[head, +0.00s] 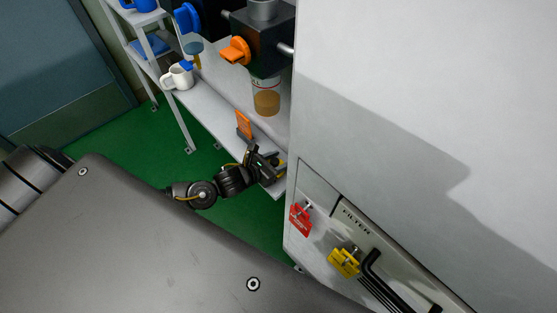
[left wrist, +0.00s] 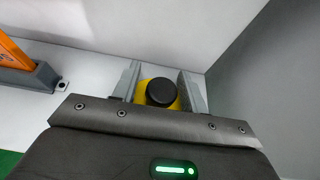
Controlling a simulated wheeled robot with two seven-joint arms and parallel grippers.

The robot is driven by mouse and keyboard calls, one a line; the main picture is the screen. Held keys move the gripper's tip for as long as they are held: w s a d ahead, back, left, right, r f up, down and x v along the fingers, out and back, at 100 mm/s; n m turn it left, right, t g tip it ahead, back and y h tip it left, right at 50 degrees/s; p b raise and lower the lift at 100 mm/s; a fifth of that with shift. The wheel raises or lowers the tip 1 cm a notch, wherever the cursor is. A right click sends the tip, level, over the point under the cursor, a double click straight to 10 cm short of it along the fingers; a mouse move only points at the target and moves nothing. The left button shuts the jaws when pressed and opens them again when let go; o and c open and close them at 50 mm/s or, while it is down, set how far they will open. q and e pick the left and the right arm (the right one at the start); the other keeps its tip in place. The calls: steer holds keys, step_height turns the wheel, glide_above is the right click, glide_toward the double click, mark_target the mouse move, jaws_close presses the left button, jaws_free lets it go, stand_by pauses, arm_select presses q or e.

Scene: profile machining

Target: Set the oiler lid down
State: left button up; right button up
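The oiler lid (left wrist: 161,94), a yellow piece with a round black top, sits between the two grey fingers of my left gripper (left wrist: 159,80) in the left wrist view. The fingers touch its sides, and it is held at the pale shelf surface. Any gap beneath it is hidden. In the head view my left gripper (head: 270,163) is at the right end of the lower shelf, close to the white cabinet, with only a bit of yellow showing at it. My right gripper is not in view.
An orange item in a grey holder (head: 243,125) stands left of the gripper on the shelf (head: 214,112). A jar with amber contents (head: 266,97) is behind.

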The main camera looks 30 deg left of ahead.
arm_select(q)
steer(key=shift+r, duration=0.1)
steer(key=shift+s+r, duration=0.1)
steer(key=shift+s, duration=0.05)
steer(key=v, duration=1.1)
steer(key=shift+s, duration=0.35)
steer(key=shift+a+r, duration=0.1)
steer(key=shift+a, duration=0.05)
steer(key=shift+p, duration=0.3)
